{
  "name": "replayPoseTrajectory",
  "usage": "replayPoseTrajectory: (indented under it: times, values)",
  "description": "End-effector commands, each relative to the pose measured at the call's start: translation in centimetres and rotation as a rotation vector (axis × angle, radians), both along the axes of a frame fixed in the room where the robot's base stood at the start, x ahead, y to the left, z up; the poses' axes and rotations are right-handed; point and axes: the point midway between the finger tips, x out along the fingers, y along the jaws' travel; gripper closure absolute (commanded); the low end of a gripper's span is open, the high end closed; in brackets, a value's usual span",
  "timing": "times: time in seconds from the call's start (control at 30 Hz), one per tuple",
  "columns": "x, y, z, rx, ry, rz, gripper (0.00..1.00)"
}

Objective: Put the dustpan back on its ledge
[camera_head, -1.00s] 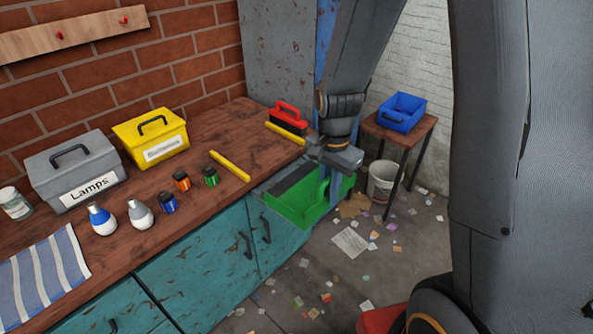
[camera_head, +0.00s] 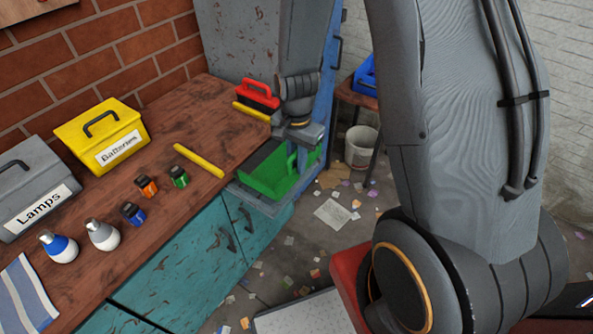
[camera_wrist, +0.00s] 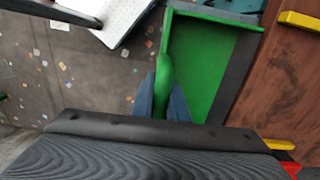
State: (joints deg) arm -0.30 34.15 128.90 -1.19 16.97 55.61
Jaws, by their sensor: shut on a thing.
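The green dustpan (camera_head: 262,172) with a dark lip is at the end of the teal cabinet, below the bench top. It lies over the pale grey-blue ledge (camera_head: 262,207); I cannot tell whether it touches it. My gripper (camera_head: 305,155) is shut on the dustpan's green handle. In the wrist view, the fingers of my gripper (camera_wrist: 161,95) stand on both sides of the handle, and the pan (camera_wrist: 198,62) lies beyond it, along the wooden bench edge. The ledge is mostly hidden under the pan.
A white bucket (camera_head: 361,148) stands on the littered floor behind.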

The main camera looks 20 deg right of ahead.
Motion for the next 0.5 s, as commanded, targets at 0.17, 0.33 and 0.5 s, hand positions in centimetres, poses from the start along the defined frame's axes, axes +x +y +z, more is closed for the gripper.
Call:
replayPoseTrajectory:
  times: [0.17, 0.33, 0.5]
  values:
    - [-0.1, 0.1, -2.0, 0.0, 0.003, 0.002, 1.0]
    - [0.0, 0.1, -3.7, -0.001, 0.001, 0.003, 1.0]
    - [0.0, 0.2, -4.1, 0.0, 0.0, 0.004, 1.0]
